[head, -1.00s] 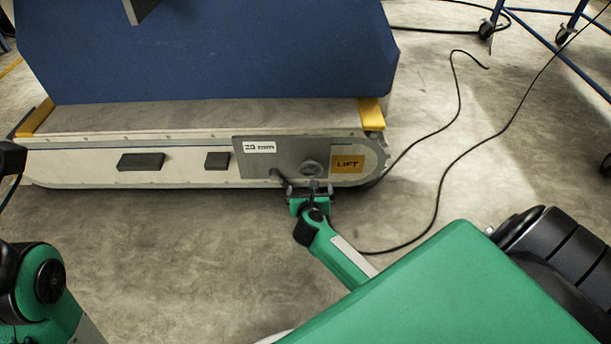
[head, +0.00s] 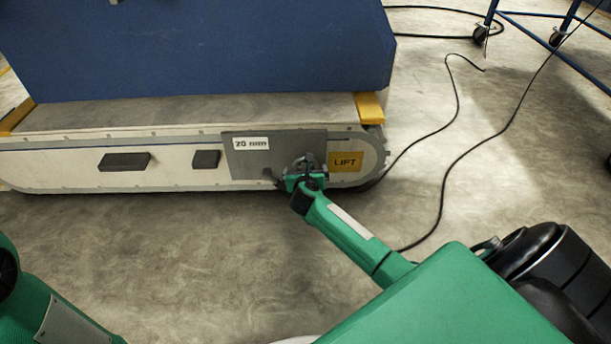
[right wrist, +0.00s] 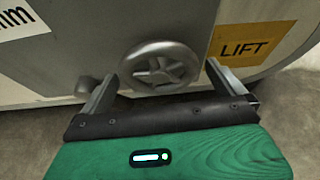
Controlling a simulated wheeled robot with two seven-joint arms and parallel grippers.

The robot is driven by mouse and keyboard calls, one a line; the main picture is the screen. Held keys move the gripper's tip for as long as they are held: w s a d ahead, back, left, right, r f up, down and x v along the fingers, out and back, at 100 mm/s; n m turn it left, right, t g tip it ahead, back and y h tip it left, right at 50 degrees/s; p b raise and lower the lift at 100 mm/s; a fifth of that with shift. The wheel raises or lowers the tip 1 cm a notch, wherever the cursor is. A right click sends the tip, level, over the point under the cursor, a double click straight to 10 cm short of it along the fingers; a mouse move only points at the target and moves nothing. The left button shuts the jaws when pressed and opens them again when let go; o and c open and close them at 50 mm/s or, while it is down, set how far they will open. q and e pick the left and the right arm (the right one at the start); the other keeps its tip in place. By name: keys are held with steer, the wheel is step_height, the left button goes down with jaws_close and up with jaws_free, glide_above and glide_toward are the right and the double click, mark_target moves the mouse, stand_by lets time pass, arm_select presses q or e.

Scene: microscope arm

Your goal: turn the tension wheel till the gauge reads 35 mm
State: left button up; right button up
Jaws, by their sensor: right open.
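The tension wheel is a grey metal handwheel with spokes. It shows in the right wrist view (right wrist: 152,52) on the grey plate (head: 240,172) at the right end of the conveyor side. In the head view my gripper largely covers it. The gauge (head: 252,143) is a white label on that plate and reads 20 mm; its edge also shows in the right wrist view (right wrist: 18,22). My right gripper (head: 305,163) is open, its fingers to the left and right of the wheel; I cannot tell whether they touch it. My left gripper is out of view.
A yellow LIFT label (head: 345,162) sits right of the wheel. A small grey knob (right wrist: 86,86) is at the wheel's lower left. Two dark blocks are on the conveyor side (head: 60,165). A black cable (head: 445,165) lies on the floor to the right.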

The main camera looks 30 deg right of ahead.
steer(key=shift+w+d+f+b, duration=0.3)
steer(key=shift+w+d+b, duration=0.1)
steer(key=shift+w, duration=0.1)
